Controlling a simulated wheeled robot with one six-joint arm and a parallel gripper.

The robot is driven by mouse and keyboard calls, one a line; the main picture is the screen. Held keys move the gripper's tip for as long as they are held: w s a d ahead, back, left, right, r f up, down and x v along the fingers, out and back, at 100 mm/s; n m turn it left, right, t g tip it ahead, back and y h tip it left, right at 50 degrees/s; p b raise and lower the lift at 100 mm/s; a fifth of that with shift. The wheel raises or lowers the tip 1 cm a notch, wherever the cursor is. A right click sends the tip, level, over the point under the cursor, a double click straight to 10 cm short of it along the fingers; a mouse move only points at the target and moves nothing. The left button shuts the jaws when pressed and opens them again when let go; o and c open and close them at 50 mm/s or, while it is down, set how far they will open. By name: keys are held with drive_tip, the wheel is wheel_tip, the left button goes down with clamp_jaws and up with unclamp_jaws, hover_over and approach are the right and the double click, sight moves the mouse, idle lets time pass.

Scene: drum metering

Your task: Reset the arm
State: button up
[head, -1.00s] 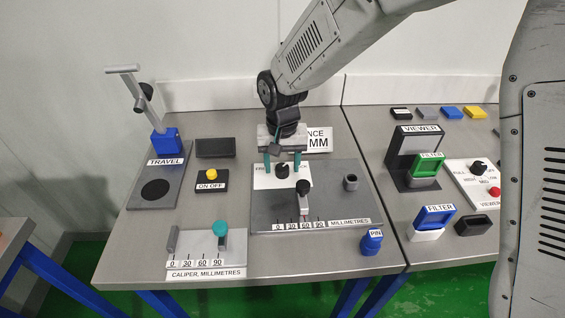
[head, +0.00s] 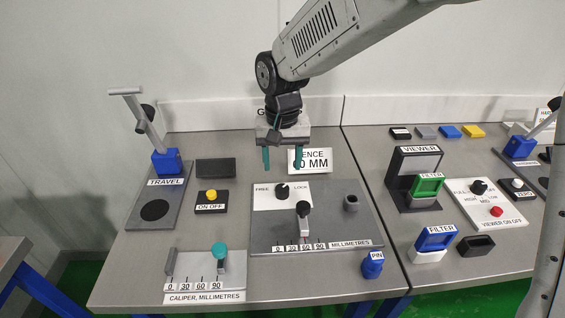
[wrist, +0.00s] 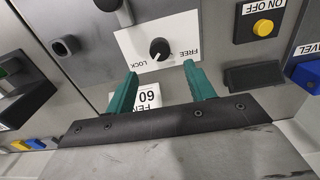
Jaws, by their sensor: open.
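My gripper (head: 288,157) is open and empty, with two green fingers hanging from a grey body. In the head view it is in the air above the back of the left table, in front of a white fence sign (head: 312,161) that it partly hides. In the wrist view the gripper (wrist: 158,82) points at a white plate marked FREE and LOCK, with a black knob (wrist: 160,49) beyond the fingertips. The knob also shows in the head view (head: 282,192), apart from the fingers. My arm reaches in from the upper right.
A grey millimetre plate (head: 350,228) has a black-topped slider (head: 303,208). The caliper (head: 205,285) with a teal knob (head: 219,250), a blue pin (head: 372,264), and an ON OFF button (head: 211,195) are nearby. A viewer and filters stand on the right table.

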drive_tip(key=s+d+r, duration=0.3)
drive_tip(key=s+d, duration=0.5)
drive_tip(key=d, duration=0.2)
drive_tip(key=s+d+r+t, duration=0.1)
drive_tip(key=s+d+r, duration=0.3)
drive_tip(key=s+d, duration=0.5)
drive_tip(key=s+d+r+m, duration=0.1)
drive_tip(key=s+d+r, duration=0.2)
drive_tip(key=s+d, duration=0.5)
drive_tip(key=d, duration=0.2)
drive_tip(key=shift+s+d+r, duration=0.25)
drive_tip(key=shift+d+r, duration=0.1)
drive_tip(key=shift+r, duration=0.05)
